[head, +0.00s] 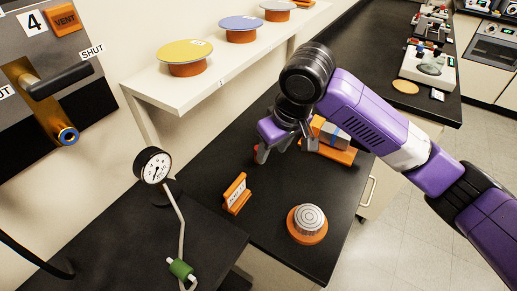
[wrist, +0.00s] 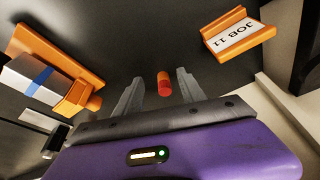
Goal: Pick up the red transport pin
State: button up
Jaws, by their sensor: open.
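The red transport pin (wrist: 164,84) is a small red cylinder with an orange-looking end. In the wrist view it shows in the gap between the two grey fingers of my gripper (wrist: 160,76), apart from both, nearer the right one. My gripper is open and empty. In the head view my gripper (head: 284,146) hangs over the black table, and a small red piece, which looks like the pin (head: 261,154), shows at its left side. The gripper partly hides that area. I cannot tell how far below the fingertips the pin is.
An orange stand with a JOB 11 card (head: 236,193) and a ridged silver disc on an orange base (head: 308,220) stand nearer on the table. An orange holder with a grey and blue block (head: 332,136) is right of my gripper. A shelf (head: 205,82) runs along the wall.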

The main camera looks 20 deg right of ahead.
jog(key=w, duration=0.2)
jog(key=w+a, duration=0.1)
jog(key=w, duration=0.1)
jog(key=shift+w+a+p, duration=0.1)
jog(key=shift+w+p, duration=0.15)
jog(key=shift+p, duration=0.1)
jog(key=shift+x, duration=1.1)
jog(key=shift+f, duration=0.4)
grip_shut()
